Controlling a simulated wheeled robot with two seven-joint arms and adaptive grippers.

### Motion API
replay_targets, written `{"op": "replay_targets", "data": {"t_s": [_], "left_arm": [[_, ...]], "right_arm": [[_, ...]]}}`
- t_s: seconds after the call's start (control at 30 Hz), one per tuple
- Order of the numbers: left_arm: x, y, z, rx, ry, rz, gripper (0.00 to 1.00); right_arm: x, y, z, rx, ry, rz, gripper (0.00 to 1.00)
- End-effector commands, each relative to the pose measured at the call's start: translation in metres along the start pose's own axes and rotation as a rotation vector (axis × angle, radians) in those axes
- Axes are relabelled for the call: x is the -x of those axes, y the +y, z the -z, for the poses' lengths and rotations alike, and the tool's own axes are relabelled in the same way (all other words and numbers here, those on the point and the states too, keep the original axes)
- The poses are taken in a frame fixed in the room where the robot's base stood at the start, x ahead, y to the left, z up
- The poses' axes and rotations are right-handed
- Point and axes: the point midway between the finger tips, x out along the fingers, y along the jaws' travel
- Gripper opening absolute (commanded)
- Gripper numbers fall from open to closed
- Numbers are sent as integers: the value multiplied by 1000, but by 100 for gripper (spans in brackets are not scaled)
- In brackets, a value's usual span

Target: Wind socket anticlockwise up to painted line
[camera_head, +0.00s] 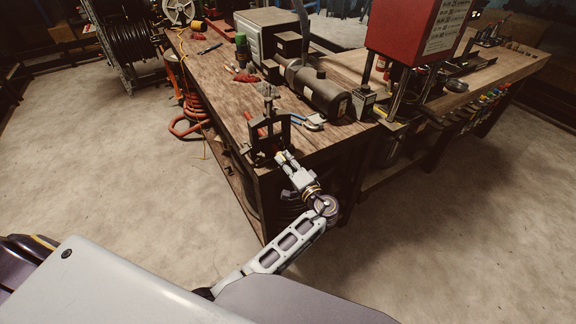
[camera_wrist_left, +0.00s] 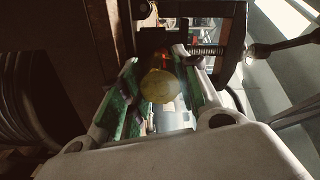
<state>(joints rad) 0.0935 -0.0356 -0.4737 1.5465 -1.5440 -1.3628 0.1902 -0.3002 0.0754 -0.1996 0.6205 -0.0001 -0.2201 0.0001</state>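A dark clamp frame (camera_head: 268,134) stands at the near corner of the wooden workbench. My left gripper (camera_head: 286,158) reaches up to it from the front. In the left wrist view, a round brass-coloured end (camera_wrist_left: 160,86), likely the socket, sits between the green-padded fingers of my left gripper (camera_wrist_left: 161,92). The pads are on both sides of it, but whether both press on it is unclear. The dark frame is just behind, with a threaded or sprung rod (camera_wrist_left: 207,50) at its right. The painted line cannot be made out. My right gripper is not in view.
On the workbench (camera_head: 222,72) lie a blue-handled tool (camera_head: 306,123), red-handled tools (camera_head: 246,77) and a motor-like cylinder (camera_head: 325,95). A red machine (camera_head: 410,30) stands at the right. An orange hose (camera_head: 188,122) hangs at the left. The floor in front is clear.

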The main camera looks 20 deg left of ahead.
Motion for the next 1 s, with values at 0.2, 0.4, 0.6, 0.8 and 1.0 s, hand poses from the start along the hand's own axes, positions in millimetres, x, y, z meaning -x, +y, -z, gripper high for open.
{"op": "replay_targets", "data": {"t_s": [0.2,0.4,0.6,0.8,1.0], "left_arm": [[0,0,0,4,0,0,3],[0,0,0,84,0,0,3],[0,0,0,232,-1,-1,3],[0,0,0,382,-1,-1,3],[0,1,0,531,-1,-1,3]], "right_arm": [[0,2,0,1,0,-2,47],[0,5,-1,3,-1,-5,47],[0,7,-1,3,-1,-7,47],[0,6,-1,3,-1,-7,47],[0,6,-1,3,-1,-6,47]]}}
